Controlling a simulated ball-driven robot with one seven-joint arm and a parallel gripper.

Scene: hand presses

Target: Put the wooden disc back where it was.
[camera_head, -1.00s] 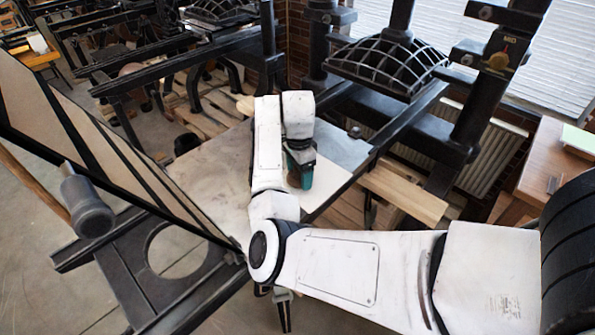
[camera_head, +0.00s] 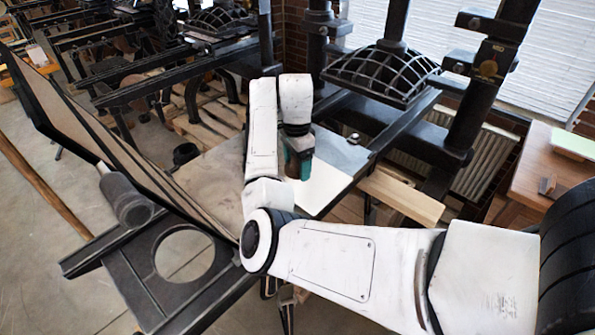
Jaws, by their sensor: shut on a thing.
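My gripper (camera_head: 299,168) has teal fingers and hangs over the flat metal bed of the press (camera_head: 215,178), near a white sheet (camera_head: 326,187). It is shut on a small brown thing (camera_head: 291,169), which I take to be the wooden disc. Only a sliver of it shows beside the fingers; the rest is hidden by my gripper and arm. I cannot tell whether it touches the bed.
A tilted dark frame (camera_head: 105,150) rises at the left of the bed. Black press uprights and a ribbed platen (camera_head: 385,72) stand behind. Wooden planks (camera_head: 402,196) lie to the right, and a wooden table (camera_head: 548,160) stands at the far right. A dark round pot (camera_head: 186,154) sits behind the bed.

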